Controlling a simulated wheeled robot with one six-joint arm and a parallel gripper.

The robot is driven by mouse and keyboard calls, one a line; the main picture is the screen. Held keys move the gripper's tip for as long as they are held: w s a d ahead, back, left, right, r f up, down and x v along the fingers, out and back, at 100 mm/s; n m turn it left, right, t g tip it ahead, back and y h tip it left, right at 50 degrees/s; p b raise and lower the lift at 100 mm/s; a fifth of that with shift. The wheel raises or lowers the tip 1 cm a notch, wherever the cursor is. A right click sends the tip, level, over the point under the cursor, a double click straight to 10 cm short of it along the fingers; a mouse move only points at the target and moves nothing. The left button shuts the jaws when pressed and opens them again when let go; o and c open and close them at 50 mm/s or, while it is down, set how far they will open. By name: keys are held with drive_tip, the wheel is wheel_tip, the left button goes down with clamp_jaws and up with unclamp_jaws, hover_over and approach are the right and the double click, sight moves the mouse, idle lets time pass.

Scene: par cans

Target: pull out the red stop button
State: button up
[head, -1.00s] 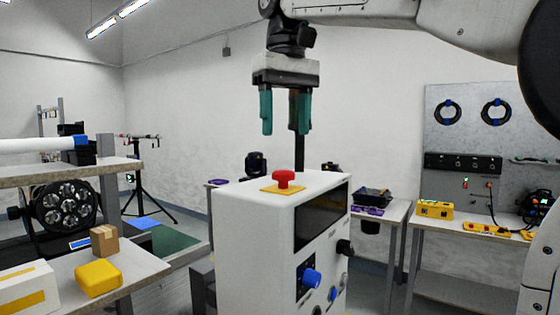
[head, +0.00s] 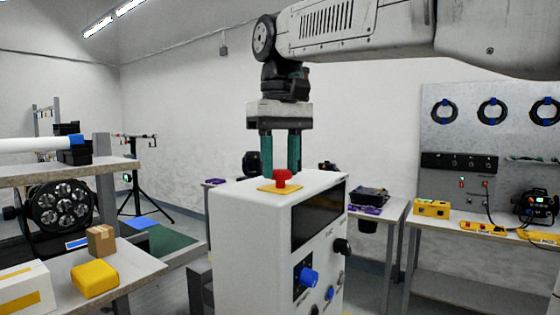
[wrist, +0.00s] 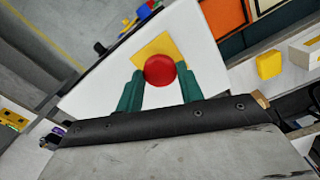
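The red stop button (head: 282,177) is a mushroom head on a yellow plate (head: 267,188) on top of a white cabinet (head: 252,225). It also shows in the wrist view (wrist: 160,70), between and just beyond the fingertips. My gripper (head: 281,172) points straight down with its two green fingers over the button. In the wrist view my gripper (wrist: 160,76) is open, one finger on each side of the red head. I cannot tell whether either finger touches it.
The cabinet's front has a dark screen (head: 318,214) and a blue knob (head: 308,277). A shelf at left holds a yellow block (head: 95,279) and a cardboard box (head: 101,240). A bench with yellow boxes (head: 432,208) stands at right. The air around the cabinet top is clear.

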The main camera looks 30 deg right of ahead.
sight(280, 170)
clamp_jaws()
drive_tip(key=shift+r, duration=0.65)
drive_tip(key=o, duration=0.7)
unclamp_jaws()
wheel_tip(280, 170, up, 8)
drive_tip(key=shift+f, duration=0.1)
